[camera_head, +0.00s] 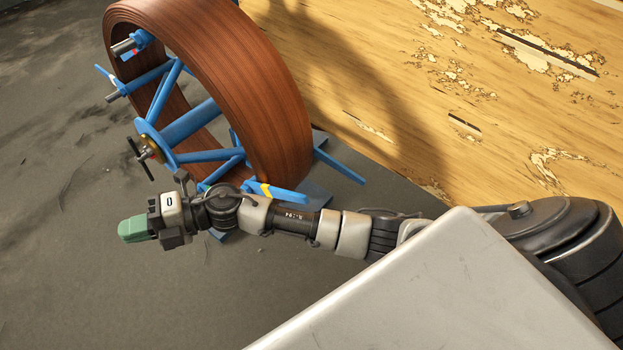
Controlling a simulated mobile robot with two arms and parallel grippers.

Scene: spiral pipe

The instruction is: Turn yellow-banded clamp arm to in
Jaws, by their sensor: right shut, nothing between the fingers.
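A blue clamp arm with a yellow band (285,195) is at the lower right of a blue reel frame (190,125). It points right, lying across the front of the reel's lower edge, just above my right forearm in the picture. A large coil of brown-red pipe (265,90) is wound around the frame. My right gripper (129,231) has green fingertips, is shut and empty, and is to the lower left of the clamp arm, apart from it. My right wrist hides part of the frame's lower end. My left gripper is not in view.
Another blue arm (340,166) sticks out right behind the coil. A dark handle (140,160) is at the hub. A worn yellow wooden wall or panel (420,90) stands behind on the right. Grey floor (60,220) is clear on the left.

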